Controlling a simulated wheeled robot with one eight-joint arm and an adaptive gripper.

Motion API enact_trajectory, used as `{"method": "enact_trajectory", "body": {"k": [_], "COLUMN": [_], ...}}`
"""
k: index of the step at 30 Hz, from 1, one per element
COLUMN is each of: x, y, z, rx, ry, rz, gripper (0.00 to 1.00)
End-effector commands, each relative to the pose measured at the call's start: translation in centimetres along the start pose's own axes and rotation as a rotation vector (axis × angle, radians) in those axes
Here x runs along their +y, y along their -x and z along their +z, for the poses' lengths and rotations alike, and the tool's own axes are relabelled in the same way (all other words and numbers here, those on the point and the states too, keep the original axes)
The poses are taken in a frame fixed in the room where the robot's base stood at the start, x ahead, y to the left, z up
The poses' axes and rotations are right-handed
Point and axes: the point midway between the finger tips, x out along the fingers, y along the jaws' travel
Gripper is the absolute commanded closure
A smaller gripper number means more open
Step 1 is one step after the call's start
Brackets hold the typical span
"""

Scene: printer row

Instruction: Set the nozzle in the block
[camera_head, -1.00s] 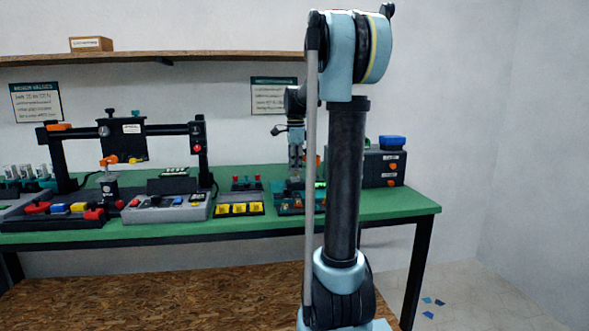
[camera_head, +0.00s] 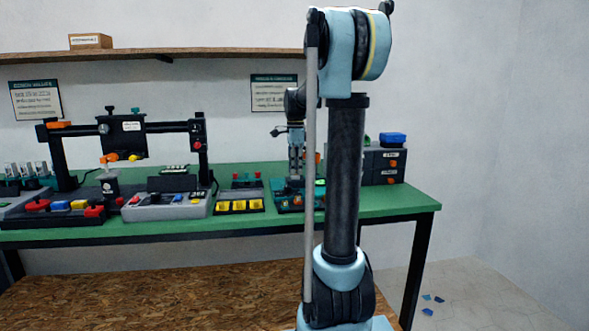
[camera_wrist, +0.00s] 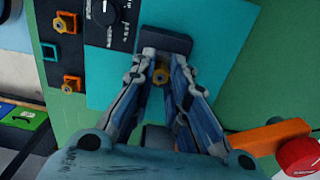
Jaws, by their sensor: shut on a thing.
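In the wrist view my gripper (camera_wrist: 162,62) is shut on a small brass nozzle (camera_wrist: 161,74), which shows between the two fingers. A dark grey block (camera_wrist: 166,41) on a teal plate (camera_wrist: 225,50) lies at the fingertips. The fingers hide part of the block, and I cannot tell whether the nozzle touches it. In the head view my gripper (camera_head: 296,168) points down over the teal fixture (camera_head: 286,202) at the right part of the green bench. The nozzle is too small to make out there.
Two orange holders with brass parts (camera_wrist: 66,22) (camera_wrist: 71,84) and a black dial panel (camera_wrist: 108,18) lie left of the fingers. An orange lever with a red knob (camera_wrist: 300,156) is at lower right. A tray with yellow pieces (camera_head: 238,207) stands left of the fixture.

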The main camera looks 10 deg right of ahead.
Motion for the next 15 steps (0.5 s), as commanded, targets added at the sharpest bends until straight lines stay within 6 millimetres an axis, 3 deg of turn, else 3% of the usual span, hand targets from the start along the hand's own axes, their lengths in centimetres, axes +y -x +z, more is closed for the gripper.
{"method": "enact_trajectory", "body": {"k": [5, 6, 9, 15], "x": [-0.01, -0.01, 0.0, 0.0], "y": [-0.26, -0.28, -0.26, -0.26], "z": [-0.01, -0.01, -0.01, -0.01], "rx": [0.0, 0.0, 0.0, 0.0], "ry": [0.0, 0.0, 0.0, 0.0], "rz": [0.0, 0.0, 0.0, 0.0], "gripper": [1.0, 0.81, 0.62, 0.62]}}
